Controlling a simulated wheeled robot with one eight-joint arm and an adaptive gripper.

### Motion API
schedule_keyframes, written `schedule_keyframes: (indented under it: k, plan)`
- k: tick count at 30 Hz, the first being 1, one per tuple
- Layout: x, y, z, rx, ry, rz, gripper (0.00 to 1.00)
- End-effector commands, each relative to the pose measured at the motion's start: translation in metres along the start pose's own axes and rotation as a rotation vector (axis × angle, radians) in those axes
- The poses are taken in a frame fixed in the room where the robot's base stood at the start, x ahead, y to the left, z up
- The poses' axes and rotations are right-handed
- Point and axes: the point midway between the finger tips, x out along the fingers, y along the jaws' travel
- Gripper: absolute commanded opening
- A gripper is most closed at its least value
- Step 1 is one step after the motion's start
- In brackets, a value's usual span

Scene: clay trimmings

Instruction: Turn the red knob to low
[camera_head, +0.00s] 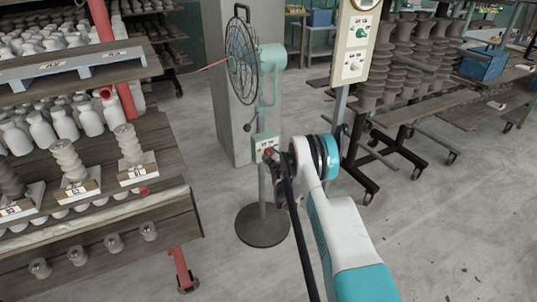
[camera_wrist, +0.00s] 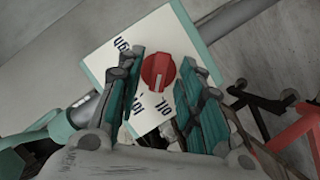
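The red knob (camera_wrist: 158,71) sits on a white label plate (camera_wrist: 108,62) with dark lettering, seen tilted in the wrist view. A pale mark on the knob runs toward the picture's bottom; the small lettering is hard to read. My gripper (camera_wrist: 161,75) is open, with one teal-padded finger on each side of the knob. The right finger looks very close to the knob; a gap shows on the left. I cannot tell whether either touches. In the head view the control box (camera_head: 265,146) is on the fan's (camera_head: 243,55) stand, partly hidden by my wrist.
A shelf rack (camera_head: 100,240) with clay pieces stands at the left. A pale panel (camera_head: 352,45) with a green knob stands on a post right of the fan. Racks of stacked pots (camera_head: 400,60) are behind it.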

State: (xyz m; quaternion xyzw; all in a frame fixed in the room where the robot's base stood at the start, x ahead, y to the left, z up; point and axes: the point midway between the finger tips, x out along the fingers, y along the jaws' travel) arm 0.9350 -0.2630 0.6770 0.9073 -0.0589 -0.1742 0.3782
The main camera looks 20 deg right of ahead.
Motion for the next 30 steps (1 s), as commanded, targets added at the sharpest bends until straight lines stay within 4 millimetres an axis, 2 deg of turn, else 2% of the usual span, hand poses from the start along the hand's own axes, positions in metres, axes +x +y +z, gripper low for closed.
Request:
schedule_keyframes:
  k: [7, 8, 12, 20, 30]
  plan:
    - [0.0001, 0.0, 0.0003, 0.0, 0.0, 0.0, 0.34]
    - [0.0001, 0.0, 0.0003, 0.001, 0.0, 0.0, 0.3]
    - [0.0001, 0.0, 0.0003, 0.001, 0.0, 0.0, 0.0]
    - [0.0002, 0.0003, 0.0005, 0.018, -0.001, -0.007, 0.0]
    - [0.0003, 0.0036, 0.0016, 0.275, -0.001, -0.113, 0.0]
